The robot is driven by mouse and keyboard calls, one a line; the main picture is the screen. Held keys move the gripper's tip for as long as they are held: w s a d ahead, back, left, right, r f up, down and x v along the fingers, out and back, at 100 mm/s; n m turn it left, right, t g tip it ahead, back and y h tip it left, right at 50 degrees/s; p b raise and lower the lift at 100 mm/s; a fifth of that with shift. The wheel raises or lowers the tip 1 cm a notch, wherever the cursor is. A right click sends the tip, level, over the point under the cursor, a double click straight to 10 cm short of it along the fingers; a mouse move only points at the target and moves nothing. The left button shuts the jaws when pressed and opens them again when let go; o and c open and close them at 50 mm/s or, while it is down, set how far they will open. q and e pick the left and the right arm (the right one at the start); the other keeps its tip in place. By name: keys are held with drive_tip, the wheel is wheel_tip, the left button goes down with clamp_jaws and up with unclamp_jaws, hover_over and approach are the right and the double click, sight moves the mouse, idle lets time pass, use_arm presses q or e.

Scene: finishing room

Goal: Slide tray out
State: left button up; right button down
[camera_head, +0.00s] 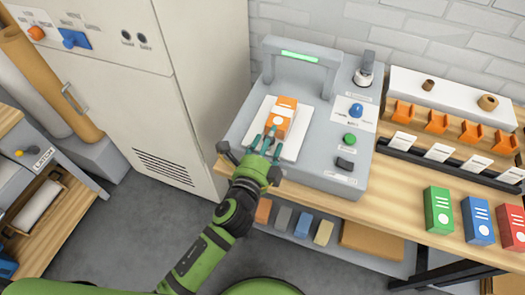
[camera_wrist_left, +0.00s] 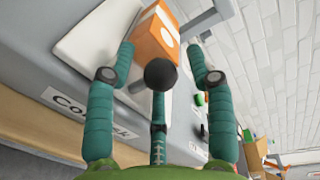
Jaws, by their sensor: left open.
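The white tray (camera_head: 262,118) lies in the grey machine (camera_head: 235,135), under its arch. An orange and white box (camera_head: 283,112) stands on the tray; it also shows in the left wrist view (camera_wrist_left: 155,38). My left gripper (camera_head: 266,142) is at the tray's front edge, its teal fingers spread and partly over the front of the tray. In the left wrist view, a dark round knob (camera_wrist_left: 160,74) sits between the open fingers, in front of the box. I cannot tell whether any finger touches it. My right gripper is not in view.
A green button (camera_head: 349,139), a blue knob (camera_head: 356,109) and a dark switch (camera_head: 345,163) are on the machine's right side. Green, blue and red boxes (camera_head: 479,221) stand on the bench at right. A tall cabinet (camera_head: 150,80) stands at left. Open floor lies in front.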

use_arm(q)
drive_tip(key=v, duration=1.2)
drive_tip(key=shift+w+d, duration=0.1)
